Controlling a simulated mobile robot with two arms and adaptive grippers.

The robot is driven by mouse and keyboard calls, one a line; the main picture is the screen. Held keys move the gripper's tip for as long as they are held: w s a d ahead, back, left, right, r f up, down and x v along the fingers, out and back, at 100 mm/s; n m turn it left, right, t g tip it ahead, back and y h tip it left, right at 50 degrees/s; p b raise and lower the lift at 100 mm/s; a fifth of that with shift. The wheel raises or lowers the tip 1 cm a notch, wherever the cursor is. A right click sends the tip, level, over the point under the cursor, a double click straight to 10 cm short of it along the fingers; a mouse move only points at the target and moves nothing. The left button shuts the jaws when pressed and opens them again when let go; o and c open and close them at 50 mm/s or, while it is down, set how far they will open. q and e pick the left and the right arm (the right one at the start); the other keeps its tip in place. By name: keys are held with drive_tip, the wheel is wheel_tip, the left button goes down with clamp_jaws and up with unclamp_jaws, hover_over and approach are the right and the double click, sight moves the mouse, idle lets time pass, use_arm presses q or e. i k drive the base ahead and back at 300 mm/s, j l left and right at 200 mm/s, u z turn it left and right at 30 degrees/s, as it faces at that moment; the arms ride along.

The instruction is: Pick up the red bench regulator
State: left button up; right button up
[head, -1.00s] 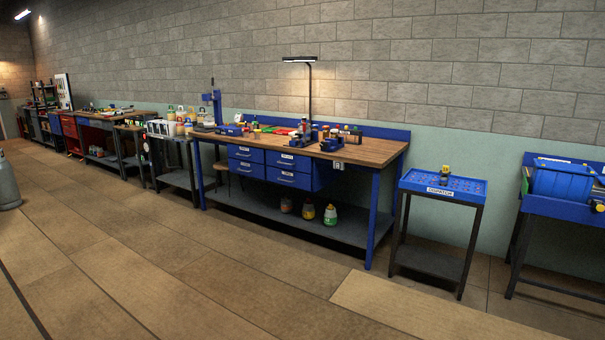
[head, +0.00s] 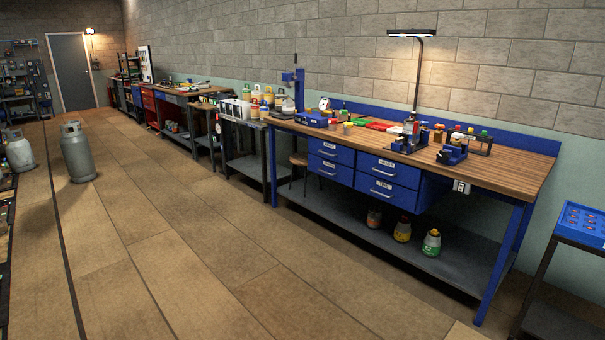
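The blue workbench (head: 520,178) with a wooden top stands along the wall, right of centre in the head view. Several small items stand on it, among them a blue fixture with a grey and red part (head: 410,128) and small orange-red items (head: 439,134) beside it. Red and green flat pieces lie further left on the top. The items are too small for me to tell which one is the red bench regulator. Neither of my grippers is in view.
A blue tray stand (head: 582,224) is at the right edge. Grey gas cylinders (head: 76,153) stand on the floor at the left. More benches line the wall towards a grey door (head: 72,72). The wooden floor in front of the workbench is clear.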

sight(331, 122)
drive_tip(key=i, duration=2.55)
